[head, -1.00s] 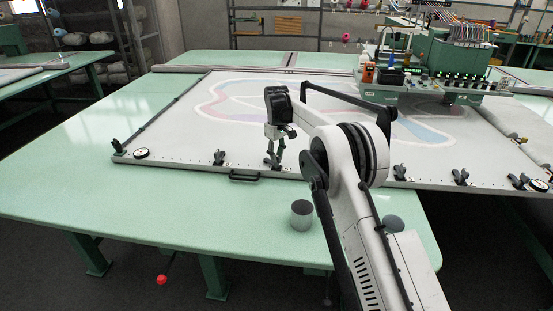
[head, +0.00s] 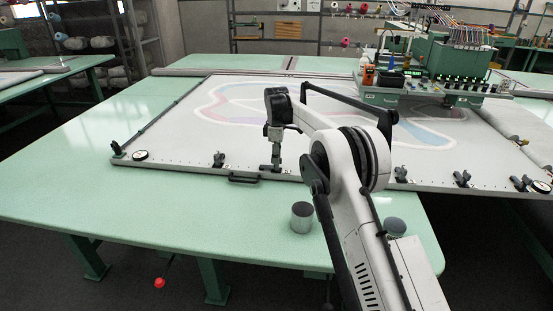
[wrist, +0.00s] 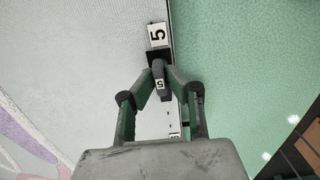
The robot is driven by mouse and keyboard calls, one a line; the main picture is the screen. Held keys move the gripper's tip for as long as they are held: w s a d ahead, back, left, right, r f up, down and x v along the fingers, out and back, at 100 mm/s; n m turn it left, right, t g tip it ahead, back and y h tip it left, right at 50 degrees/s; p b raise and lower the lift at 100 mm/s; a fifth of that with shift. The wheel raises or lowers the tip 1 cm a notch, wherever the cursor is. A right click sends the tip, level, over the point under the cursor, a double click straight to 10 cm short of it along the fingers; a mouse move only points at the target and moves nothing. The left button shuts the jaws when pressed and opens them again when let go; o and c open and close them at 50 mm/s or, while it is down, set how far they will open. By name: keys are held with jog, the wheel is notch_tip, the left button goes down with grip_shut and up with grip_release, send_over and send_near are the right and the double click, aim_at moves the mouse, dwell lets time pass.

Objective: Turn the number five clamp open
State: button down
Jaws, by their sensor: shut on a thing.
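The number five clamp (wrist: 161,86) is a dark clamp with a small "5" tag on its lever, at the edge of the white frame in the wrist view. My gripper (wrist: 160,72) is shut on the clamp's lever, with one finger on each side. In the head view my gripper (head: 275,155) points down at the frame's front edge, and the clamp's base (head: 271,168) shows dark beneath it. The fingers hide part of the lever.
Other dark clamps stand along the front edge, one to the left (head: 218,159) and one to the right (head: 400,174). A black handle (head: 244,179) and a grey cylinder (head: 302,217) are near my gripper. The green tabletop (head: 110,205) is clear at the left.

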dwell(0.4)
jog(key=c, duration=1.8)
grip_release()
notch_tip(320, 180, up, 12)
